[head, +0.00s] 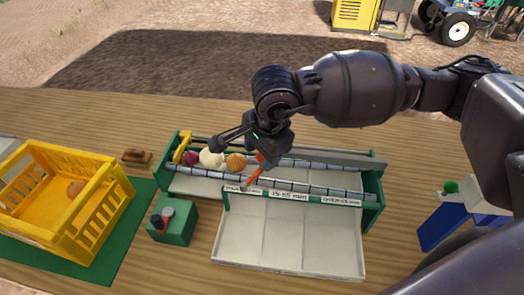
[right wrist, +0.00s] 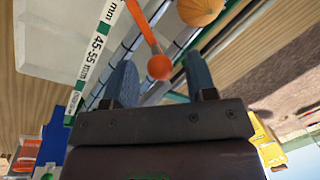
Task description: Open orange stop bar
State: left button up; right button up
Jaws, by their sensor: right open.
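The orange stop bar (head: 254,177) lies slantwise across the rollers of the green-framed sorter (head: 372,190). In the right wrist view its orange ball end (right wrist: 159,67) shows between my finger tips, with no clear contact. My right gripper (head: 258,148) is over the sorter at the bar's upper end and is open; its two fingers (right wrist: 160,82) stand apart in the right wrist view. In the head view the gripper partly hides the bar's upper end. My left gripper is not in view.
A purple onion (head: 191,158), a white onion (head: 211,159) and an orange-brown onion (head: 236,162) sit on the rollers left of the bar. A yellow crate (head: 100,218) and a green control box (head: 173,222) stand at left. The white tray (head: 290,245) in front is empty.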

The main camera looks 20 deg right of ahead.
notch_tip(320, 180, up, 10)
jog(key=s, duration=0.2)
jog(key=shift+d+r+p, duration=0.2)
jog(key=shift+d+p, duration=0.15)
jog(key=shift+c, duration=0.4)
